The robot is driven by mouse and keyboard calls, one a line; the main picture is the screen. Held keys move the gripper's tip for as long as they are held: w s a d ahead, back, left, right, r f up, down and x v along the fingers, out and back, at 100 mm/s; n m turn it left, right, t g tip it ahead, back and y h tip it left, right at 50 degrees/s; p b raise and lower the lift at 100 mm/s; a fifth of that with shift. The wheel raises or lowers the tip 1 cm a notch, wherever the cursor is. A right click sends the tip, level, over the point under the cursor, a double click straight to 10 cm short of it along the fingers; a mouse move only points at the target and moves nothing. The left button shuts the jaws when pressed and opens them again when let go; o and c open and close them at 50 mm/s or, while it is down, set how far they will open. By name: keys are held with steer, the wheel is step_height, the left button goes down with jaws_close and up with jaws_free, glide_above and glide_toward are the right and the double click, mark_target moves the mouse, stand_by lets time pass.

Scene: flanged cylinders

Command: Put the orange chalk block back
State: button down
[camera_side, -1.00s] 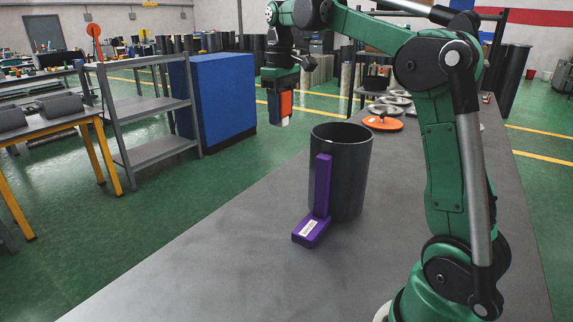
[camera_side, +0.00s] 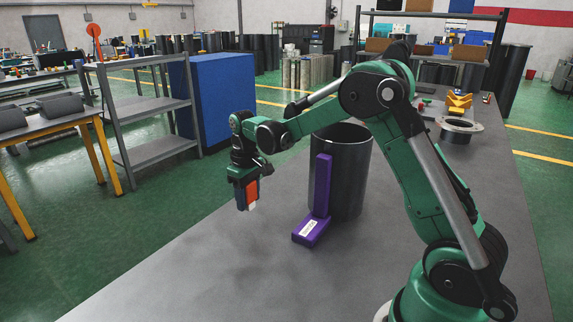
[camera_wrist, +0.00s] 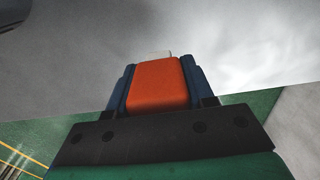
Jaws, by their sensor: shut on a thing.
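The orange chalk block (camera_side: 252,191) is held upright between the dark blue fingers of my gripper (camera_side: 246,196). A pale white tip shows at its lower end. In the wrist view the orange block (camera_wrist: 158,85) fills the space between the fingers, with the white end (camera_wrist: 155,54) beyond it against the grey table. My gripper is shut on the block, near the table's left edge, left of the purple square and the dark cylinder. The height above the table is hard to tell.
A tall dark open cylinder (camera_side: 349,185) stands on the grey table (camera_side: 300,285). A purple L-shaped square (camera_side: 322,187) stands against its front, its base on the table. A flanged ring (camera_side: 460,126) and yellow V-shaped blocks (camera_side: 459,103) are at the back right. The near table is clear.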

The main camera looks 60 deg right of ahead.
mark_target(251, 226)
steer(key=shift+f, duration=2.35)
steer(key=shift+f, duration=0.15)
steer(key=shift+c, duration=1.6)
jaws_free()
